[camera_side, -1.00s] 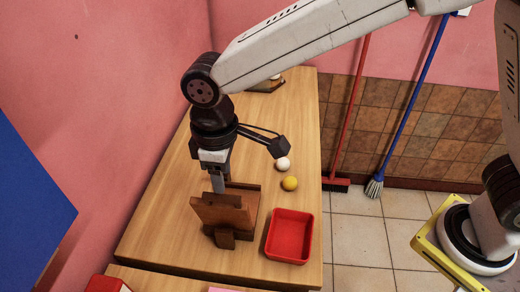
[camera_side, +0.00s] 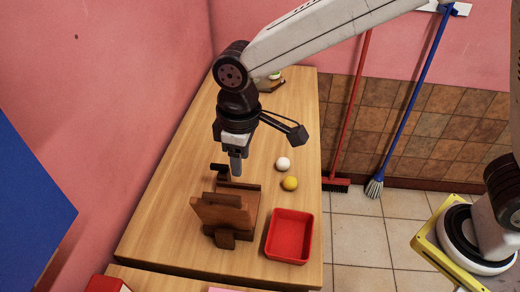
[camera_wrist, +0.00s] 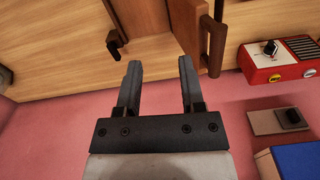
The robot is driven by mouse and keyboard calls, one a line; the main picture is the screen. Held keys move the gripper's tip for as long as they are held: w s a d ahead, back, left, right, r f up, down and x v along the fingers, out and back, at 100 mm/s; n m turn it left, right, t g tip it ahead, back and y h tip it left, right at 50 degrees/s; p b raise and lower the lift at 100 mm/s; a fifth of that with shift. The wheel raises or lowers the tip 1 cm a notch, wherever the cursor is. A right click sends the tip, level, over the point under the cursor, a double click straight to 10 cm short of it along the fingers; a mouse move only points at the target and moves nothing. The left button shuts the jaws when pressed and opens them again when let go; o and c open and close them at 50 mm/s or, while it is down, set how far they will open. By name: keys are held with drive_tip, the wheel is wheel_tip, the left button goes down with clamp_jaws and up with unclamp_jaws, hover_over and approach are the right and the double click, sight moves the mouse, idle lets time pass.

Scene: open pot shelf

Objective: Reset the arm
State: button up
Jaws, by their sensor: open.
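My gripper (camera_side: 236,165) hangs pointing down over the wooden table (camera_side: 170,205), above and just behind a brown wooden shelf-like stand (camera_side: 224,212). In the wrist view my gripper (camera_wrist: 159,68) shows two dark fingers spread apart with nothing between them. Part of the brown stand (camera_wrist: 216,40) shows beyond the fingertips in that view. The gripper looks clear of the stand, though the exact gap is hard to tell.
A white ball (camera_side: 283,164) and a yellow ball (camera_side: 290,183) lie right of the stand. A red tray (camera_side: 289,236) sits at the front right. A red box with a knob (camera_wrist: 280,60) shows in the wrist view. A red broom (camera_side: 336,185) and blue broom (camera_side: 374,188) lean beyond the table.

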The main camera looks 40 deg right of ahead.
drive_tip(key=s+d+f+m, duration=0.2)
drive_tip(key=d, duration=0.6)
drive_tip(key=s+d+f+m+t, duration=0.1)
drive_tip(key=s+d+f+m, duration=0.1)
drive_tip(key=d, duration=0.6)
drive_tip(key=s+d+f+m+t, duration=0.1)
drive_tip(key=s+d+f+m, duration=0.1)
drive_tip(key=d, duration=0.7)
drive_tip(key=shift+s+f+m, duration=0.25)
drive_tip(key=shift+s+m, duration=0.65)
